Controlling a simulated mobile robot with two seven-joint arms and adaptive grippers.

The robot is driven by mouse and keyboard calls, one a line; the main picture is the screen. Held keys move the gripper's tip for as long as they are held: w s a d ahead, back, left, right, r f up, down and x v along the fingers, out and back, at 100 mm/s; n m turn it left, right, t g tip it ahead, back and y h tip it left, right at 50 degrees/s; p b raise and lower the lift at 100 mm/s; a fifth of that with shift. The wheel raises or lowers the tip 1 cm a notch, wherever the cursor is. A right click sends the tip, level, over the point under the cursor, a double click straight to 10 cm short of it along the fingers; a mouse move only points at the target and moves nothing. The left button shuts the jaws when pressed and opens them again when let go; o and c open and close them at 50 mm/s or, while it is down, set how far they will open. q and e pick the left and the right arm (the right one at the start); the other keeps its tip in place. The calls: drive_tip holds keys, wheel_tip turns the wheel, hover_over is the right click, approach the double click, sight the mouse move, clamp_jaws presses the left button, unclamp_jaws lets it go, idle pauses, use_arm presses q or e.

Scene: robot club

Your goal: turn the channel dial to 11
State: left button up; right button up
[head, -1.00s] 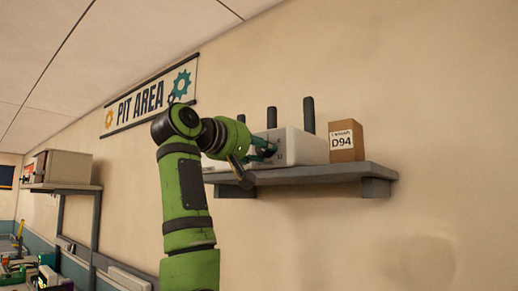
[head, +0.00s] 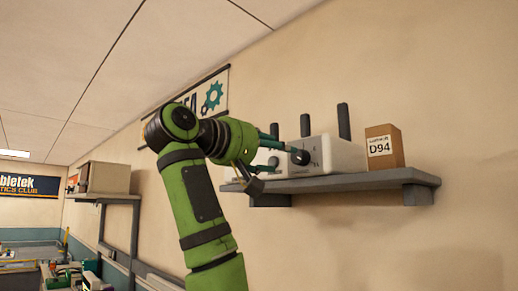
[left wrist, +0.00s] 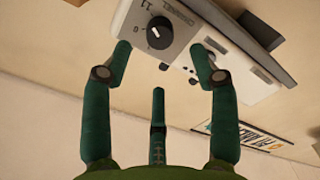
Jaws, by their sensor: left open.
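The channel dial (head: 299,157) is a round black knob on the front of a white box (head: 340,153) with black antennas, on a wall shelf. In the left wrist view the dial (left wrist: 160,32) sits beside the word CHANNEL, with an 11 printed at one side. A small light mark shows on the knob, but I cannot read its setting. My left gripper (head: 275,147) is in front of the box. Its fingers are open and empty, with the dial showing between and beyond the two upper tips (left wrist: 160,48). Contact is not visible. My right gripper is not in view.
The shelf (head: 345,183) juts from the wall below the box. A cardboard box (head: 385,147) marked D94 stands to the right of the white box. Another shelf with a beige box (head: 105,177) is at the left. Wall to the right is clear.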

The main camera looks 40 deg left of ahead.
use_arm(q)
drive_tip(key=s, duration=0.4)
drive_tip(key=shift+s+a, duration=0.15)
drive_tip(key=shift+s, duration=0.15)
